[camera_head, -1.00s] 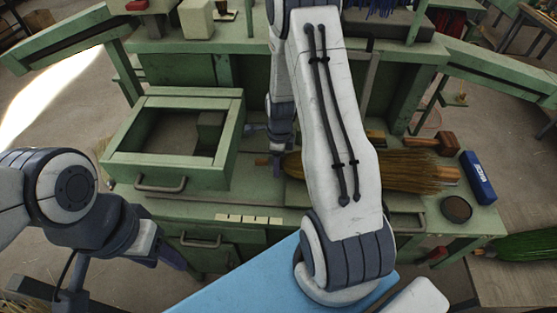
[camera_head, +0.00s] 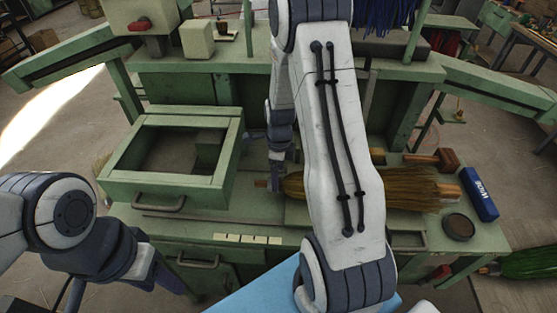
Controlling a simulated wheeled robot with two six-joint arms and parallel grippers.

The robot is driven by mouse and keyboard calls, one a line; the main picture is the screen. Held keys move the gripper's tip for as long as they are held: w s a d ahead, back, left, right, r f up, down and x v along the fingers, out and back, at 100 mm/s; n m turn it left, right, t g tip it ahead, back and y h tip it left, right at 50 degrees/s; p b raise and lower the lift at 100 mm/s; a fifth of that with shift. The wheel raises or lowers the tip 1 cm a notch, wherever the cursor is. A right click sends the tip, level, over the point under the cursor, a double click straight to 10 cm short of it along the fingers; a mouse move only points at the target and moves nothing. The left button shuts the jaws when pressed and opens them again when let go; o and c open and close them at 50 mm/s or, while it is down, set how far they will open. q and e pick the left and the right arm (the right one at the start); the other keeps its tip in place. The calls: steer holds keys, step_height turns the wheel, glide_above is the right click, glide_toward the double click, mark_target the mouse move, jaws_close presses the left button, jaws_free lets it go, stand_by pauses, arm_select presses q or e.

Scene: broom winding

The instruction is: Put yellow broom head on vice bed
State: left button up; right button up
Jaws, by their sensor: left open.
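The yellow broom head (camera_head: 410,191) lies on its side on the green bench, bristles toward the right. My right arm hides its middle; a short wooden end shows at its left. My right gripper (camera_head: 277,178) points down at the broom's left end, small and partly hidden; I cannot tell whether it touches or grips the broom. My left gripper (camera_head: 172,281) is open, low at the left in front of the bench, away from the broom, with its fingers only partly shown. I cannot tell which part of the bench is the vice bed.
A green open box frame (camera_head: 160,188) stands on the bench's left. A wooden mallet (camera_head: 440,160), a blue box (camera_head: 479,194) and a dark round tin (camera_head: 458,227) lie at the right. A pale block (camera_head: 197,40) sits on the upper shelf.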

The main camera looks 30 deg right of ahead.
step_height(320, 180, up, 8)
steer(key=b, duration=0.1)
steer(key=shift+r, duration=0.25)
steer(key=shift+s, duration=0.1)
steer(key=s+a+r+n+b, duration=0.1)
steer(key=s+a+r+n, duration=0.2)
steer(key=s+a+n, duration=0.7)
steer(key=s+a+r+n, duration=0.3)
steer(key=s+a+n, duration=0.8)
steer(key=n, duration=1.3)
steer(key=a, duration=0.4)
steer(key=shift+a+r+y+b, duration=0.25)
steer(key=shift+a+y+b, duration=0.1)
steer(key=shift+y+b, duration=0.05)
